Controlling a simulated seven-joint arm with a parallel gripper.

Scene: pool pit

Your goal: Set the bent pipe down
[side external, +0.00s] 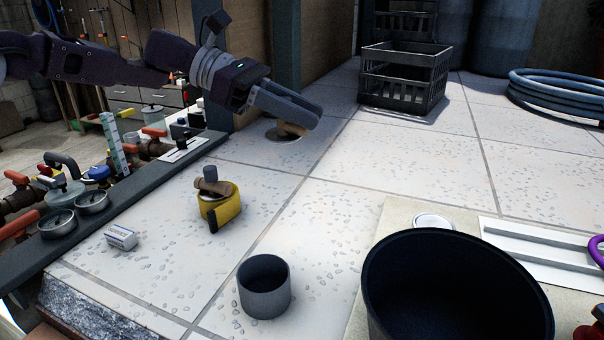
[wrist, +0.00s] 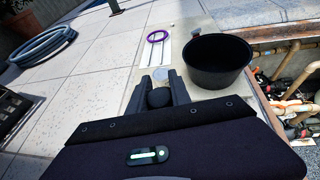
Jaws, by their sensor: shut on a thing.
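My gripper (side external: 308,116) reaches out low over the pale tiles, shut on a tan piece that I take for the bent pipe (side external: 291,130).
A grey cup (side external: 264,288), a yellow item (side external: 226,205) with a brown piece on top and a small box (side external: 121,237) stand on the tiles. A black bucket (side external: 455,290) is at front right. A dark crate (side external: 405,85) stands behind. Tiles at centre right are clear.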

